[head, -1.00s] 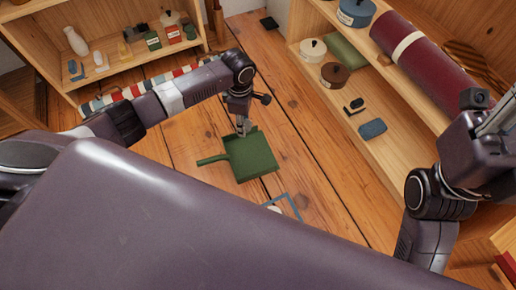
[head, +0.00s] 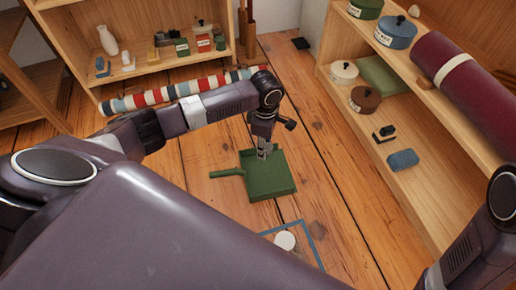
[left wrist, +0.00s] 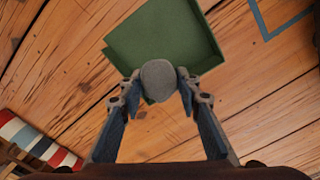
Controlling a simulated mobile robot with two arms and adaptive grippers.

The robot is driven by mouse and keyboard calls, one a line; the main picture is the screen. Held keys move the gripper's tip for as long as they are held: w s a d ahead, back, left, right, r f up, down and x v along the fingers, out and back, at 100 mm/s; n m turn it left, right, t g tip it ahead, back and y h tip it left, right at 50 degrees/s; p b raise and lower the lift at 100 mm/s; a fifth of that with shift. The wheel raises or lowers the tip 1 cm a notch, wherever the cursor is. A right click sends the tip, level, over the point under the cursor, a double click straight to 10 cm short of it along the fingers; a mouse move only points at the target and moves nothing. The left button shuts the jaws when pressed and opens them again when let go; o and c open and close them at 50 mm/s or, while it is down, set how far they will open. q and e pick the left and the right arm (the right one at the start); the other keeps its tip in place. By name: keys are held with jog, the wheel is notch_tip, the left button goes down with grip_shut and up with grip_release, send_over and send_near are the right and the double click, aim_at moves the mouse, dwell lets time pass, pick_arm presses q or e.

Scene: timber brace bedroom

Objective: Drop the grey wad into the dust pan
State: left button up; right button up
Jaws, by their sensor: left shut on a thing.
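The green dust pan (head: 270,182) lies on the wooden floor, its handle pointing left in the head view. It also shows in the left wrist view (left wrist: 165,38). My left gripper (head: 264,153) is over the back edge of the pan, pointing down. In the left wrist view the left gripper (left wrist: 158,85) is shut on the grey wad (left wrist: 158,78), a rounded grey lump between the fingertips. The wad overlaps the pan's near edge in that view; its height above the pan is hard to tell. My right gripper is out of view.
A blue outlined square (head: 312,246) with a white round object (head: 285,240) lies on the floor nearer me. A striped roll (head: 180,91) lies before the left shelf. The right shelf (head: 440,207) holds pots, a blue sponge-like block (head: 403,159) and a maroon roll (head: 462,82).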

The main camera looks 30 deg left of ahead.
pick_arm(q)
jog(key=shift+f, duration=0.15)
jog(key=o, duration=1)
notch_tip(320, 180, up, 12)
dwell(0.5)
